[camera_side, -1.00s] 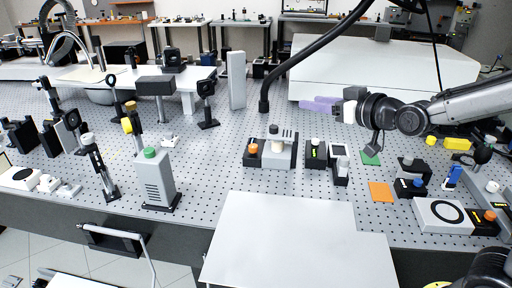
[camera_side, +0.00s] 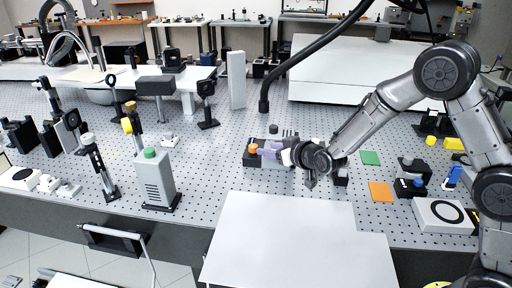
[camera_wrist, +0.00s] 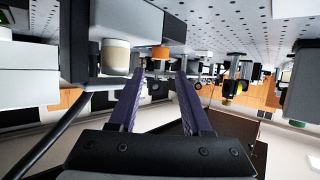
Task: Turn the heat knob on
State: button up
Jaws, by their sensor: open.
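My gripper (camera_side: 265,152) is open and empty. Its purple fingers point left, low over the perforated table, in front of a small grey and black device (camera_side: 278,140). An orange knob (camera_side: 252,148) on a dark block stands just left of the fingertips. In the wrist view, the two fingers (camera_wrist: 162,74) stand apart, with the orange knob (camera_wrist: 160,52) beyond and between their tips. I see no label showing which part is the heat knob. The gripper hides much of the device.
A grey box with a green top (camera_side: 154,178) stands to the left. A green pad (camera_side: 370,158) and an orange pad (camera_side: 381,192) lie to the right. A white panel (camera_side: 300,240) is at the front. A thick black hose (camera_side: 300,55) hangs behind.

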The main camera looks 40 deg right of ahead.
aim_at(255, 147)
jog(key=x, duration=0.7)
jog(key=shift+w+f, duration=0.2)
jog(key=shift+w, duration=0.1)
jog(key=shift+c, duration=0.3)
grip_shut()
